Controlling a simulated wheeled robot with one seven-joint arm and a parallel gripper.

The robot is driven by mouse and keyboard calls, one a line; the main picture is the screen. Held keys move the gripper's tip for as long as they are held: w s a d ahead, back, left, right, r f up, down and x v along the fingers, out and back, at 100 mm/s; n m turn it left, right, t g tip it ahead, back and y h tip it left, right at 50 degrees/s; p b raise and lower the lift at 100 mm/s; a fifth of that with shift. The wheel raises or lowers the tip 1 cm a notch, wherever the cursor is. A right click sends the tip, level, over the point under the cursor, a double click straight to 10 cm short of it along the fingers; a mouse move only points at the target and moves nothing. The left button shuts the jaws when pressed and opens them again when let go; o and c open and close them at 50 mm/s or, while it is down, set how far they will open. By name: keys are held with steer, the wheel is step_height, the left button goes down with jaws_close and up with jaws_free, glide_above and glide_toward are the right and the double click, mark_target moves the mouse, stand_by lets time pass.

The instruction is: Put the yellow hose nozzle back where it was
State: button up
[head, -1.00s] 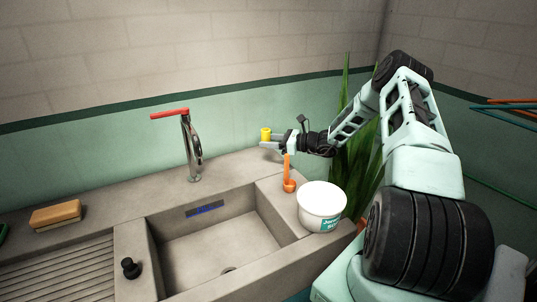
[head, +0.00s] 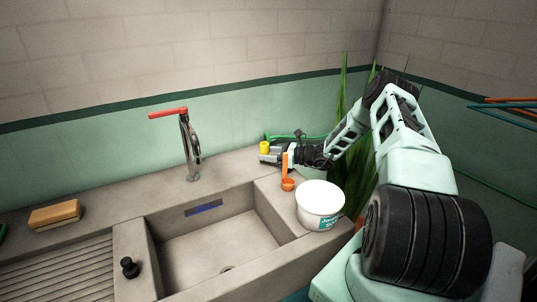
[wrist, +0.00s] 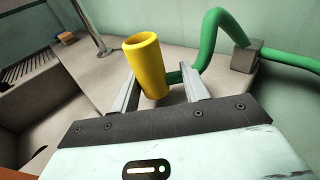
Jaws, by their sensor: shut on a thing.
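The yellow hose nozzle (head: 264,147) is upright in my gripper (head: 269,154), above the back right of the sink counter. In the wrist view the nozzle (wrist: 146,62) stands between the two grey fingers of my gripper (wrist: 158,88). A green hose (wrist: 211,38) bends up and down behind it, its end right at the nozzle's lower part; I cannot tell whether they are joined. The hose (head: 297,136) also shows behind my gripper in the head view. The nozzle's underside is hidden.
A grey block (wrist: 245,55) holds the hose at the counter's back. A red-handled tap (head: 188,145) is to the left. The counter between is clear.

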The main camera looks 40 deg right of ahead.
steer(key=shift+f, duration=0.2)
steer(key=o, duration=1)
steer(key=shift+r, duration=0.15)
steer(key=shift+r+b+v, duration=0.25)
steer(key=shift+v, duration=1.65)
steer(key=shift+r+b+v, duration=0.2)
steer(key=shift+b+v, duration=0.05)
steer(key=shift+v, duration=1.65)
steer(key=shift+w, duration=0.1)
